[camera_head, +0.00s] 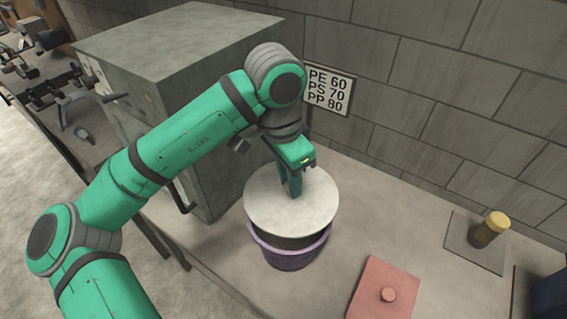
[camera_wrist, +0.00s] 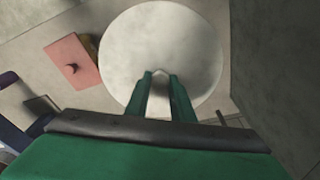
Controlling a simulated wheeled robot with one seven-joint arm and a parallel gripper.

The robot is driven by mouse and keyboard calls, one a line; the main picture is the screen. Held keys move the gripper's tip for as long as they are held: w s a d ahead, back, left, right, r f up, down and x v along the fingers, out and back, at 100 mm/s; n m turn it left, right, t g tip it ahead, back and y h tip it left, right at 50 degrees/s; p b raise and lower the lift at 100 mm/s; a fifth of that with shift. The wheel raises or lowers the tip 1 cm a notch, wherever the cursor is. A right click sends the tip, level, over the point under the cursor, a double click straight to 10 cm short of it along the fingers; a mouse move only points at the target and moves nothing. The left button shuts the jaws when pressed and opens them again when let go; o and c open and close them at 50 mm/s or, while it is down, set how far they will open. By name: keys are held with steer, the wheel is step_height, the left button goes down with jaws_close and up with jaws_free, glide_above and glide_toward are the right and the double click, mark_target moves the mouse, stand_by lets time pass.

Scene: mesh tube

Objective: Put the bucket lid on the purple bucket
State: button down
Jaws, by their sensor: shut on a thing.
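The bucket lid (camera_head: 272,207) is a round, pale grey-white disc. My gripper (camera_head: 295,190) points down at its middle and is shut on it, at what looks like a small handle that the fingers mostly hide. The purple bucket (camera_head: 290,256) stands on the counter below the lid, with a dark band showing between lid and purple rim. The lid appears above the bucket and roughly level; I cannot tell whether they touch. In the wrist view the lid (camera_wrist: 150,40) fills the upper middle, with my gripper's fingers (camera_wrist: 160,84) at its centre, and it hides the bucket.
A pink square plate with a knob (camera_head: 385,291) lies right of the bucket on the counter (camera_head: 350,225). A yellow-topped cylinder (camera_head: 490,230) stands on a dark square farther right. A large grey box-shaped cabinet (camera_head: 180,60) stands close on the left, and a block wall (camera_head: 450,90) runs behind.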

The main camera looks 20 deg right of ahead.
mark_target(290, 199)
steer(key=shift+w+f, duration=0.1)
steer(key=shift+f, duration=3.3)
steer(key=shift+a+f, duration=0.1)
steer(key=shift+f, duration=0.2)
steer(key=shift+s+f, duration=0.15)
steer(key=shift+s, duration=0.05)
steer(key=c, duration=1.5)
jaws_free()
steer(key=shift+o, duration=0.8)
steer(key=o, duration=0.4)
steer(key=shift+c, duration=0.2)
